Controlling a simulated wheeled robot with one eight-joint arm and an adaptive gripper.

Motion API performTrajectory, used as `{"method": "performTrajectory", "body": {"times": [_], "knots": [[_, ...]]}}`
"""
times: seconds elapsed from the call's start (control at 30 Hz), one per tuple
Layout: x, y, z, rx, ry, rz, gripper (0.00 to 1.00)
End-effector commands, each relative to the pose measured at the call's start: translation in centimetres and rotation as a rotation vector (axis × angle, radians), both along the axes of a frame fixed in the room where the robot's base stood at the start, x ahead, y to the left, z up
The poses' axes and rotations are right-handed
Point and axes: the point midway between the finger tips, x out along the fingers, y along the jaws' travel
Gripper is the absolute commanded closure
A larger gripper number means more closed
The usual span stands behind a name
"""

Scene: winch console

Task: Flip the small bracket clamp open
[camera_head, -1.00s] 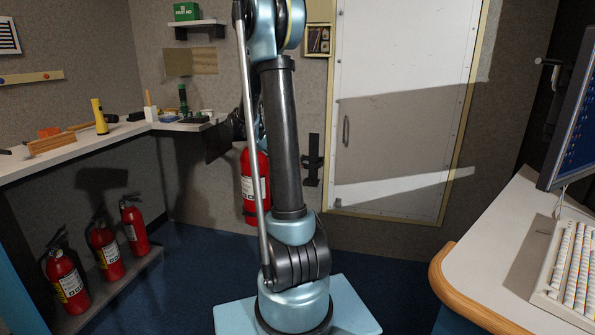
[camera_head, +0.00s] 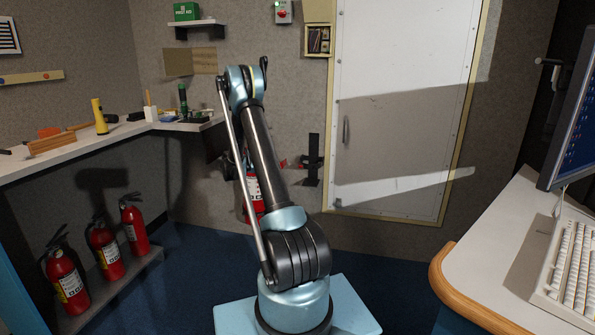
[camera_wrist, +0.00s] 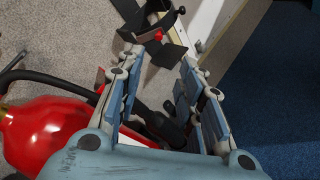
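A black bracket (camera_head: 313,160) is fixed to the wall just left of the white door. In the wrist view, a bracket (camera_wrist: 131,14) with a curved black band (camera_wrist: 166,14) and a small red tab (camera_wrist: 158,36) shows beyond the fingertips. My gripper (camera_wrist: 157,66) is open, its two fingers spread, with the tab ahead of and between the tips, apart from them. Whether the band is latched cannot be told. A red fire extinguisher (camera_head: 252,190) hangs by the wall, partly hidden by my arm; its red body (camera_wrist: 40,132) is left of the gripper in the wrist view.
The white door (camera_head: 400,110) is right of the bracket. Several extinguishers (camera_head: 107,250) stand on a low ledge at left, under a cluttered counter (camera_head: 85,148). A desk with a keyboard (camera_head: 572,265) is at right. Blue floor (camera_head: 385,275) is clear between.

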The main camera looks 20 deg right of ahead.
Motion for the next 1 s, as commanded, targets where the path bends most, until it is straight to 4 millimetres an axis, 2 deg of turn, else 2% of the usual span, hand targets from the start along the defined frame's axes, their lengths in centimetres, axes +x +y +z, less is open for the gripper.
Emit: {"method": "performTrajectory", "body": {"times": [0.17, 0.27, 1.0], "knots": [[0.5, -0.4, -0.7, -0.016, 0.008, 0.003, 0.66], [0.8, -1.3, -1.0, -0.016, 0.008, 0.002, 0.66], [4.8, -12.7, -4.7, -0.014, 0.007, 0.002, 0.66]]}}
